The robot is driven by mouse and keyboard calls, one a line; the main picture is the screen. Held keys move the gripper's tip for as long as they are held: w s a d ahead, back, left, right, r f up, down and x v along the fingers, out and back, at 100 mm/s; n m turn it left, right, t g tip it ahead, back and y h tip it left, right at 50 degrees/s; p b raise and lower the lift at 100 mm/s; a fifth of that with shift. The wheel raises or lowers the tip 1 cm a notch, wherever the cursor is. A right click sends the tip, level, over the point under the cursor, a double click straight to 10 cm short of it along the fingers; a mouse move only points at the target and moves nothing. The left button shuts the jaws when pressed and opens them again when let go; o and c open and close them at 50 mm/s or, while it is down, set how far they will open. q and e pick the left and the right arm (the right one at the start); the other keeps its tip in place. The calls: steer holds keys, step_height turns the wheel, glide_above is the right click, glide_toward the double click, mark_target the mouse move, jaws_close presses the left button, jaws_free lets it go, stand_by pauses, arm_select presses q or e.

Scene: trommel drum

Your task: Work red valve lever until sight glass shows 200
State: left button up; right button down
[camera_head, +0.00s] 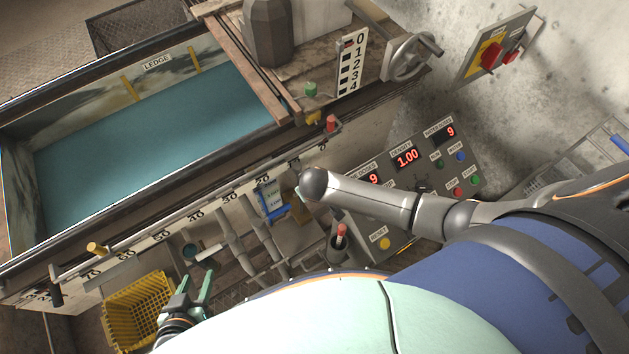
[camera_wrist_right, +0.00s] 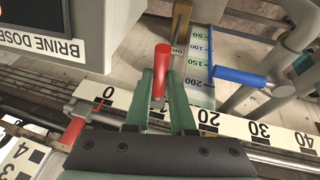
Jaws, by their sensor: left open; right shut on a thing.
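The red valve lever (camera_wrist_right: 161,65) stands up between the green fingers of my right gripper (camera_wrist_right: 162,82), which is shut on it in the right wrist view. The sight glass (camera_wrist_right: 201,68) is a pale blue-green strip beside it, marked 50, 100, 150 and 200. I cannot read its liquid level with certainty. In the head view a blue and white panel (camera_head: 270,197), probably the sight glass, shows just left of my right wrist, which hides the lever and most of the right gripper. My left gripper (camera_head: 197,290) is open and empty at the lower left.
A blue handle (camera_wrist_right: 240,77) lies right of the sight glass. Another red handle (camera_wrist_right: 75,128) is at the scale's 0 end. The water-filled trough (camera_head: 150,130), yellow basket (camera_head: 137,308), control panel (camera_head: 425,175) and a red-topped lever (camera_head: 341,233) surround my arms.

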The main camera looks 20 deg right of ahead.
steer(key=shift+s+a, duration=0.1)
stand_by(0.3)
steer(key=c, duration=0.8)
jaws_free()
steer(key=shift+o, duration=0.2)
steer(key=p+v, duration=0.3)
steer(key=v, duration=0.9)
steer(key=shift+r+p, duration=0.2)
steer(key=shift+p, duration=0.2)
steer(key=shift+a, duration=0.15)
